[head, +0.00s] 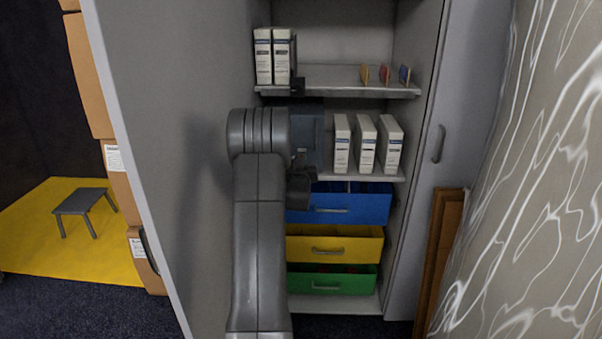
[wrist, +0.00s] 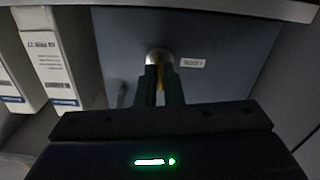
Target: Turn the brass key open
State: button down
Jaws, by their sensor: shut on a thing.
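A dark blue-grey locked box (head: 309,125) stands on the middle shelf, partly hidden by my arm in the head view. In the wrist view its flat front (wrist: 220,45) fills the middle, with a round silver lock plate (wrist: 158,54) and a small white label (wrist: 192,63). The brass key (wrist: 161,82) shows as a thin yellow strip in front of the lock plate. My gripper (wrist: 160,72) is shut on it, with the fingertips close to the lock plate. How far the key is turned cannot be told; the front looks closed.
White binders (head: 366,145) stand close beside the box. The upper shelf (head: 335,77) holds more binders and small coloured pieces. Blue (head: 350,209), yellow (head: 345,244) and green (head: 335,281) drawers are below. Cabinet walls enclose both sides.

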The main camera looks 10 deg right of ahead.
jog(key=shift+m+b, duration=0.9)
jog(key=shift+b, duration=0.2)
jog(key=c, duration=1.6)
grip_release()
jog(key=v, duration=1.3)
jog(key=shift+s, duration=0.4)
